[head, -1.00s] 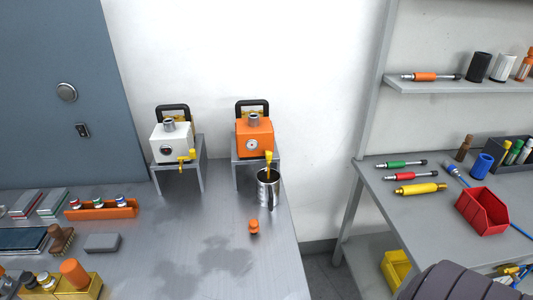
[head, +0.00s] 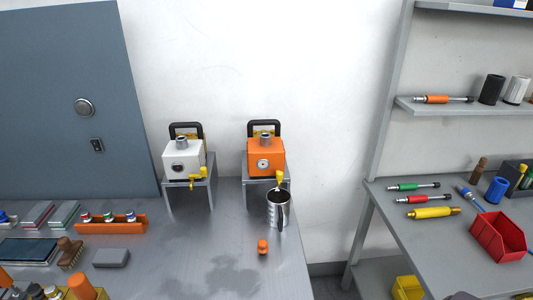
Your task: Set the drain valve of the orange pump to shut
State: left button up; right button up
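The orange pump (head: 266,157) stands on a small grey stand (head: 259,187) at the back of the metal bench, right of the white pump (head: 184,160). It has a black handle, a round gauge and a grey cap on top. Its yellow drain valve lever (head: 280,178) is at the lower right front and appears to point down, above a metal cup (head: 278,210). The white pump's yellow valve lever (head: 198,180) looks turned sideways. Neither of my grippers is in the head view.
A small orange stopper (head: 262,247) stands on the bench in front of the cup. An orange rack (head: 110,223), a brush (head: 69,253) and a grey block (head: 111,258) lie left. A side table with tools and a red bin (head: 497,237) is right. The bench middle is clear.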

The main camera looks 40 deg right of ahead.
aim_at(279, 174)
jog(key=k+l, duration=0.15)
jog(key=l+u, duration=0.15)
jog(key=l, duration=0.25)
jog(key=k+l+u, duration=0.15)
jog(key=l, duration=0.25)
jog(key=k+l+u, duration=0.15)
jog(key=l, duration=0.25)
jog(key=i+l, duration=0.1)
jog(key=l, duration=0.15)
jog(key=i+l+u, duration=0.1)
jog(key=l, duration=0.15)
